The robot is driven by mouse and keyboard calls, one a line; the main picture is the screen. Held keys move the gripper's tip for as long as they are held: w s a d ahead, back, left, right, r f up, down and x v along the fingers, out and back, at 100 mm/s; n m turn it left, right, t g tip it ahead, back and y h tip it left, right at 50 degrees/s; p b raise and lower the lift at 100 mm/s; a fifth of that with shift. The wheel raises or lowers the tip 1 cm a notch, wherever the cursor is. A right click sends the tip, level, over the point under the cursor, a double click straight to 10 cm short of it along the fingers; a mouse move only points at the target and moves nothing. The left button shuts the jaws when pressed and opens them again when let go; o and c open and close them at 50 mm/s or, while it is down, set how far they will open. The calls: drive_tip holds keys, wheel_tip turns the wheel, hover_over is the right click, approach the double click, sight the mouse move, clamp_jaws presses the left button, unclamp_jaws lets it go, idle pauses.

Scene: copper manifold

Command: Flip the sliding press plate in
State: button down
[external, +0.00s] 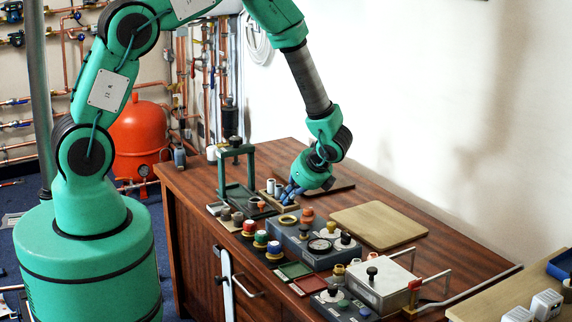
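A silver plate with a black knob (383,283) sits on metal rails at the front right of the wooden bench; it looks like the sliding plate. A dark green press frame (236,152) with a black knob on top stands at the bench's left, over a dark tray. I cannot tell for certain which of these the press plate belongs to. My gripper (288,194), with blue fingers, points down near the middle of the bench, beside a small wooden block holder. It is well apart from the silver plate. Its fingertips are too small to tell whether they are open.
A grey control box (318,243) with dials and knobs stands between my gripper and the silver plate. A bare wooden board (378,226) lies behind it. Red, green and blue capped pieces line the front edge. A red handle (414,286) stands by the rails. A white wall is behind.

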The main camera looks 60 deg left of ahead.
drive_tip(key=b, duration=0.1)
approach(265, 212)
drive_tip(key=f, duration=0.1)
drive_tip(key=d+f, duration=0.1)
drive_tip(key=shift+f, duration=0.4)
drive_tip(key=a, duration=0.2)
drive_tip(key=a+b, duration=0.1)
drive_tip(key=shift+s+f, duration=0.2)
drive_tip(key=shift+f, duration=0.05)
drive_tip(key=shift+a, duration=0.5)
drive_tip(key=a, duration=1.3)
drive_tip(key=shift+a, duration=0.3)
drive_tip(key=shift+d, duration=0.1)
